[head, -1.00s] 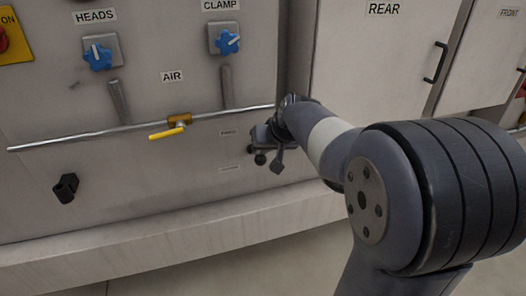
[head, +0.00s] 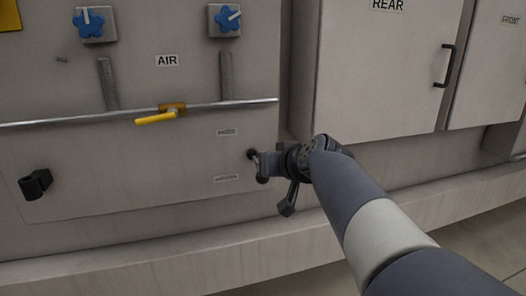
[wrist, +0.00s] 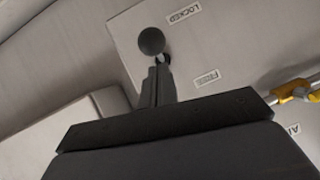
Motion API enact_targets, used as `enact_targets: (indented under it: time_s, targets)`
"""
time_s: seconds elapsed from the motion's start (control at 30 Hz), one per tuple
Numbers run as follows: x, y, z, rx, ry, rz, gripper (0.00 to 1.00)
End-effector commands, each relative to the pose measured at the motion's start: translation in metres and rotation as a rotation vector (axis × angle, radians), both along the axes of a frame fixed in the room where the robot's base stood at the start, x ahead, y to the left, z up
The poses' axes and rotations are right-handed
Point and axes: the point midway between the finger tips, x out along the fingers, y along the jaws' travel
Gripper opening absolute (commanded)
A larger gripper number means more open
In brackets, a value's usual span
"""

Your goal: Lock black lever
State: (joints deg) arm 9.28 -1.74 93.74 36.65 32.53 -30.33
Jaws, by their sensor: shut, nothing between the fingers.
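The black lever shows as a round black ball knob (head: 252,154) at the lower right of the grey panel, between the upper and lower small labels in height. In the wrist view the knob (wrist: 152,41) is just beyond the fingertips, with LOCKED (wrist: 184,17) and FREE (wrist: 206,80) labels to its right. My gripper (head: 262,166) is shut with nothing between its fingers, beside the knob. In the wrist view the fingers (wrist: 159,68) point at the knob. Whether they touch it, I cannot tell. The lever's shaft is mostly hidden.
A metal pipe with a yellow valve handle (head: 156,118) crosses the panel above. A black fitting (head: 36,184) sticks out at the lower left. A cabinet door with a black handle (head: 445,66) is at upper right. A ledge (head: 150,262) runs along the bottom.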

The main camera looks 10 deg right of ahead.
Motion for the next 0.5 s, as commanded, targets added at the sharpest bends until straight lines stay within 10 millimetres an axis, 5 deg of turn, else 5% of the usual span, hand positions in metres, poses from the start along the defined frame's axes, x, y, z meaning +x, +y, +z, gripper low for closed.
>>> enact_targets:
  time_s: [0.5]
  targets:
    - [-0.004, 0.000, -0.036, 0.003, -0.061, 0.000, 0.00]
